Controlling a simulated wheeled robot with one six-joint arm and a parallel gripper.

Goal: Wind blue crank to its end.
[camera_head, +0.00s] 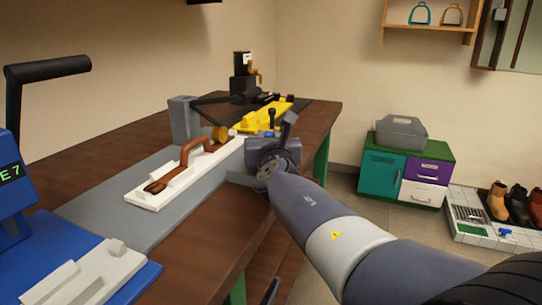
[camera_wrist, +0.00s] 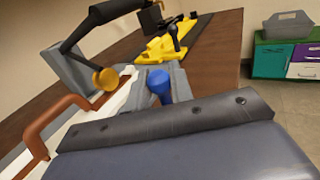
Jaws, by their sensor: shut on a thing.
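The blue crank shows as a rounded blue knob (camera_wrist: 159,86) in the wrist view, between the grey jaws of my gripper (camera_wrist: 163,88). My gripper is shut on the knob. In the head view my gripper (camera_head: 274,150) is at the bench's right edge, beside the white base with the brown handle. A little blue shows just above the gripper there. The crank's arm and pivot are mostly hidden by my gripper, so I cannot tell its angle.
A white base (camera_head: 145,197) with a brown handle (camera_head: 197,150) lies left of my gripper, near a grey post (camera_head: 184,120) with an orange knob. A yellow fixture (camera_head: 262,117) stands behind. A blue machine (camera_head: 12,190) is at the left.

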